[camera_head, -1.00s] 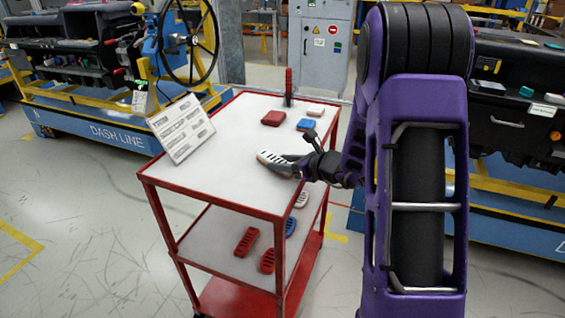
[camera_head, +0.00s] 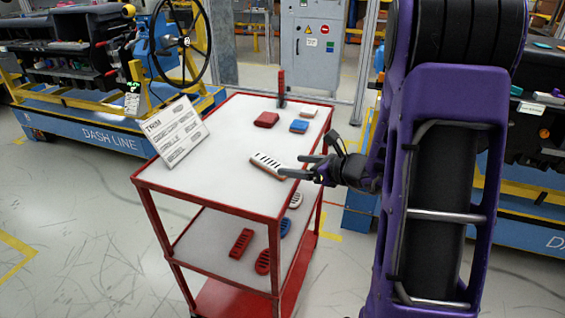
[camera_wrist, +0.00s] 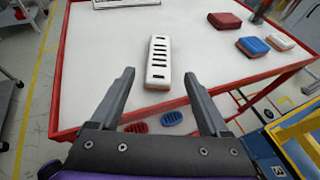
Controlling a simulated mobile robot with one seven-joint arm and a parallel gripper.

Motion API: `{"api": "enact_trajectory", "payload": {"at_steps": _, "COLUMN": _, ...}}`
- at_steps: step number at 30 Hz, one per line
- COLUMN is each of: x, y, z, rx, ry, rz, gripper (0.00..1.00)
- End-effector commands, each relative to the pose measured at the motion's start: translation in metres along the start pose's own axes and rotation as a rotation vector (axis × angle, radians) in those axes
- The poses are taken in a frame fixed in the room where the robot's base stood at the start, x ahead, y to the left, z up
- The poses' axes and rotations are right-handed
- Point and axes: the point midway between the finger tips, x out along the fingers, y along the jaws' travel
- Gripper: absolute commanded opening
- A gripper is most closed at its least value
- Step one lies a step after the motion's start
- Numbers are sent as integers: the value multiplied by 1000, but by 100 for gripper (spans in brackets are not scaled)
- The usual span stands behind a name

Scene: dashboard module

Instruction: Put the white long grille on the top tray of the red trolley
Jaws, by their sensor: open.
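The white long grille (camera_head: 267,164) lies flat on the top tray (camera_head: 215,165) of the red trolley, near the middle of its right half. It has dark slots and an orange-brown underside edge. It also shows in the wrist view (camera_wrist: 158,62), lying beyond my fingertips. My gripper (camera_head: 298,167) is open just to the right of the grille, with its fingers pointing at it.
On the same tray stand a red block (camera_head: 266,119), a blue-topped block (camera_head: 299,126), a white-topped block (camera_head: 308,112) and a tilted text sign (camera_head: 177,132). The lower shelf holds red (camera_head: 241,243), blue (camera_head: 285,227) and white (camera_head: 296,200) slotted grilles. The tray's front left is clear.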

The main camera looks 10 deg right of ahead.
Motion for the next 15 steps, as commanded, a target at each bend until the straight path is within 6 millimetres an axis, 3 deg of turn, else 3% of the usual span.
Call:
{"api": "enact_trajectory", "payload": {"at_steps": 6, "x": -33, "y": 0, "z": 0, "rx": 1, "ry": 1, "rz": -1, "gripper": 79}}
{"api": "enact_trajectory", "payload": {"at_steps": 15, "x": -41, "y": 0, "z": 0, "rx": 1, "ry": 0, "rz": 1, "gripper": 79}}
